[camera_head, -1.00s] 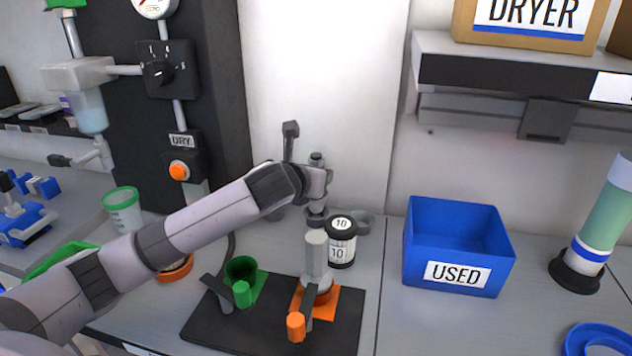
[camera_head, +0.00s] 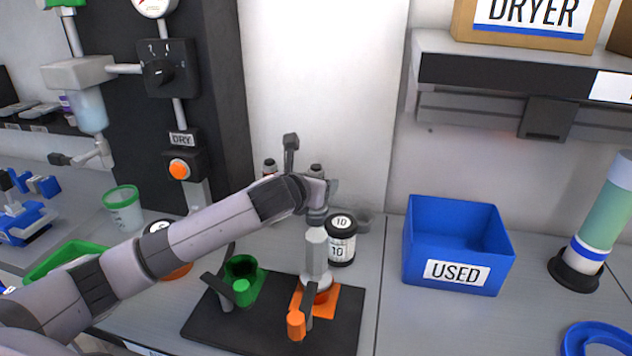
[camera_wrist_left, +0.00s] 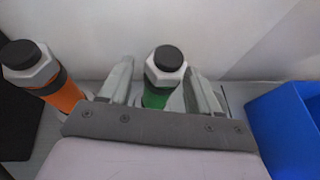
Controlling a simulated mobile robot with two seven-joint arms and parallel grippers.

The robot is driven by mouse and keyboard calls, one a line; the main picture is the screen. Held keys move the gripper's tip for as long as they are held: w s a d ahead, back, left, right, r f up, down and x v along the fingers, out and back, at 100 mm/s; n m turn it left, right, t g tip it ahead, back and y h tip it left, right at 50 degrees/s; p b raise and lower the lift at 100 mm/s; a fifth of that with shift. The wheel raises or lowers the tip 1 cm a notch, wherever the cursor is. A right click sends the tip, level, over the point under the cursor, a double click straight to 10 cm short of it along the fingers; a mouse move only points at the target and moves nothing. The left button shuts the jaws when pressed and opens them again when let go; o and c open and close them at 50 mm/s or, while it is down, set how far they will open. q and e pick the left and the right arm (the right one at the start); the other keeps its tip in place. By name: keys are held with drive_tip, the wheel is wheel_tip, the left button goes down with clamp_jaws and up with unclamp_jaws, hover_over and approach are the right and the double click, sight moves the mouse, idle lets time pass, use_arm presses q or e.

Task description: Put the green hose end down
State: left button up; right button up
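The green hose end (camera_wrist_left: 158,95), with a grey hex collar and black cap, stands upright between the fingers of my left gripper (camera_wrist_left: 160,88) in the left wrist view. A narrow gap shows on each side of it, so the gripper looks open around it. In the head view my left gripper (camera_head: 322,192) is near the back wall, and the hose end's black cap (camera_head: 316,170) shows just above it. The hose end's foot is hidden. The orange hose end (camera_wrist_left: 62,95) stands to its left. My right gripper is not in view.
A black and white canister (camera_head: 341,245) stands close in front of the left gripper. A black mat (camera_head: 230,325) with green and orange holders lies nearer. The blue USED bin (camera_head: 458,238) is to the right.

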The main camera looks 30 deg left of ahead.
use_arm(q)
drive_tip(key=shift+r, duration=0.1)
drive_tip(key=shift+s+r, duration=0.15)
drive_tip(key=shift+r, duration=0.45)
drive_tip(key=v, duration=1.1)
drive_tip(key=shift+s, duration=0.35)
